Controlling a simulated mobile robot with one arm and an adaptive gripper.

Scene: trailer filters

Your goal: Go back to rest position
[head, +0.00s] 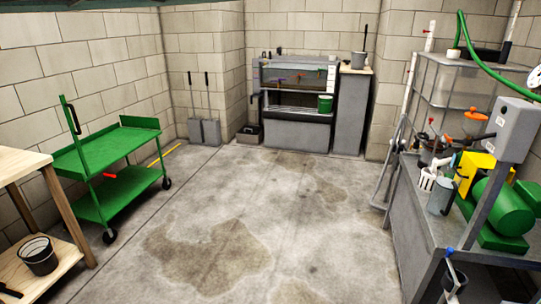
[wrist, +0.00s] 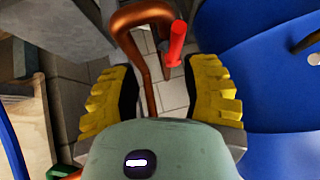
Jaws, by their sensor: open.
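My gripper (wrist: 162,95) shows in the wrist view with its two yellow ridged fingers spread apart. It is open, and I see nothing held between the fingers. A copper-coloured bent pipe (wrist: 148,60) runs behind the gap between them. A red handle (wrist: 176,42) stands beside the pipe. I cannot tell whether a finger touches either one. My gripper does not show in the head view.
Large blue surfaces (wrist: 270,65) lie close on the right in the wrist view. In the head view, a green cart (head: 110,150) stands left and a machine bench with a green motor (head: 503,208) stands right. The concrete floor (head: 255,215) between is clear.

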